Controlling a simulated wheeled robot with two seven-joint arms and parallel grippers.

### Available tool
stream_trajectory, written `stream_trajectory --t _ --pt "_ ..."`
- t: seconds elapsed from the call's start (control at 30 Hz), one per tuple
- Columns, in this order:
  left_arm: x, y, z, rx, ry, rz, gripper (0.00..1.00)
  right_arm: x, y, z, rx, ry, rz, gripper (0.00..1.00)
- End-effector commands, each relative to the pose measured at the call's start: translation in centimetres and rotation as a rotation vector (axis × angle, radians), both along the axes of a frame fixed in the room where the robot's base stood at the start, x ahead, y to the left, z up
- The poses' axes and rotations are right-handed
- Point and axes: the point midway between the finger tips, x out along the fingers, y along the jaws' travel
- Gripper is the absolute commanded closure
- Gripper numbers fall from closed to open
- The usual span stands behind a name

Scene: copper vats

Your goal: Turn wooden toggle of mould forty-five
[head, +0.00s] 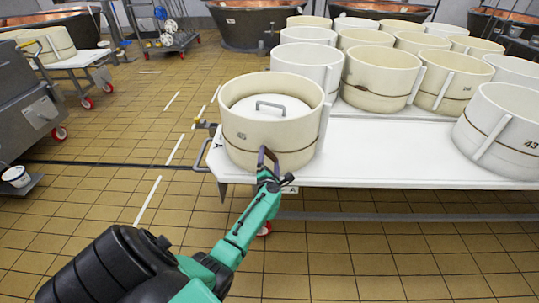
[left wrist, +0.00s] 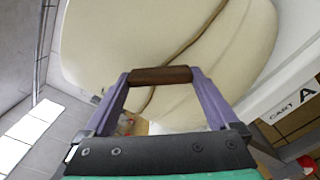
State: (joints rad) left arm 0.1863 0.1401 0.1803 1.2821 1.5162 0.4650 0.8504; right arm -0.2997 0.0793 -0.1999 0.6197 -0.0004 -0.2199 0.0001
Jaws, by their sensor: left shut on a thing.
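Mould forty-five (head: 236,132) is a cream, round tub at the near left corner of the white cart table, with a white lid and grey handle (head: 262,106) inside its rim. A brown cord runs around its wall, which fills much of the left wrist view (left wrist: 150,35). My left gripper (head: 267,154) is at the front of the mould. In the left wrist view its purple fingers are shut on the ends of the brown wooden toggle (left wrist: 160,75), which lies level across that picture, against or close to the wall. My right gripper is not in view.
The white table (head: 400,150) carries several similar moulds behind and right, including one marked 43 (head: 510,125). A grey cart handle (head: 203,155) sticks out at the table's left end. Tiled floor (head: 120,190) is clear to the left.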

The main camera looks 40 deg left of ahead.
Motion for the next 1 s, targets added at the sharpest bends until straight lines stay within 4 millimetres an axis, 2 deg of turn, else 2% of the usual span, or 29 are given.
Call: stream_trajectory --t 0.2,0.6,1.0 --pt "-0.1 0.0 0.2 0.159 0.13 0.0 0.62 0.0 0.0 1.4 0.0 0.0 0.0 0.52" --pt "-0.1 0.1 0.2 0.416 0.334 0.0 0.62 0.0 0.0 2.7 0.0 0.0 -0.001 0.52" --pt "-0.1 0.1 0.2 0.531 0.423 0.002 0.62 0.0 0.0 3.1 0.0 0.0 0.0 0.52"
